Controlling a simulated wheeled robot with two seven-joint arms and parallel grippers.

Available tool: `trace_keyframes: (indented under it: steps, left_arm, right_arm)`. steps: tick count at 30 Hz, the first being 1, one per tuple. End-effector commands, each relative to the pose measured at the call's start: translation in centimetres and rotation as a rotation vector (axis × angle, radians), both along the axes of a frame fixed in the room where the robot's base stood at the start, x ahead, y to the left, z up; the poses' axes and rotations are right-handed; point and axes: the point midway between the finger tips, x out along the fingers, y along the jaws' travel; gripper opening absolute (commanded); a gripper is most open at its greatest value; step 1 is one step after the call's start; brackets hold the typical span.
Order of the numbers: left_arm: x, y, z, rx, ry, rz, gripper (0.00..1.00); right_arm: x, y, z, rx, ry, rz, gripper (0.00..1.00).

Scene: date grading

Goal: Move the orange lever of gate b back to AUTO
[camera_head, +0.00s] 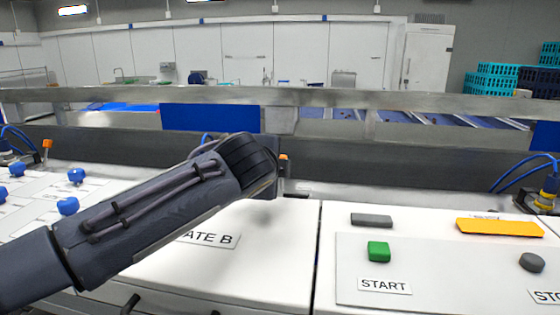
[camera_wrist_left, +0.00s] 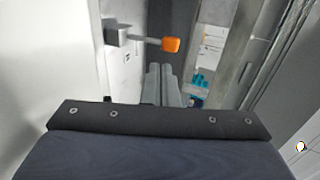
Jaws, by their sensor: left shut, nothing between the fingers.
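The orange lever (camera_wrist_left: 171,44) shows in the left wrist view as an orange knob on a thin shaft from a grey block (camera_wrist_left: 117,32). My left gripper (camera_wrist_left: 161,70) is shut and empty, its fingertips just below the knob in that picture; I cannot tell whether they touch it. In the head view, a small orange piece (camera_head: 283,157) shows just right of my left wrist, whose fingers are hidden. The GATE B label (camera_head: 212,239) is partly covered by my left arm. The AUTO marking cannot be read. My right gripper is in neither view.
To the right, a panel holds a green START button (camera_head: 378,251), a dark round knob (camera_head: 532,262) and a yellow bar (camera_head: 499,228). Several blue knobs (camera_head: 68,206) and another orange-topped lever (camera_head: 47,145) are at left. A metal rail (camera_head: 400,98) runs behind.

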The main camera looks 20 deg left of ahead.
Motion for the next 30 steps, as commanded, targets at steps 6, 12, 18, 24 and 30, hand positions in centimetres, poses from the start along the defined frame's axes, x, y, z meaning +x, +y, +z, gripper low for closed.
trace_keyframes:
  steps: [6,12,18,24,30]
  left_arm:
    - [4.1,1.1,-1.5,0.002,0.004,0.001,0.00]
    - [6.5,1.7,-1.8,0.001,0.001,0.001,0.00]
    - [7.2,1.9,-2.0,0.000,0.000,0.000,0.00]
    - [7.2,1.9,-2.0,0.000,0.000,0.000,0.00]
    - [8.7,2.3,-1.5,0.000,0.002,0.003,0.00]
  right_arm:
    - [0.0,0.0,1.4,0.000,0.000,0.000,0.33]
    - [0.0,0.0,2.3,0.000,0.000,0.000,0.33]
    - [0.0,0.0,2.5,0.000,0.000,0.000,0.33]
    - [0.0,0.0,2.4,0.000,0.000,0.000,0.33]
    - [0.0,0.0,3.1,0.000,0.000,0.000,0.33]
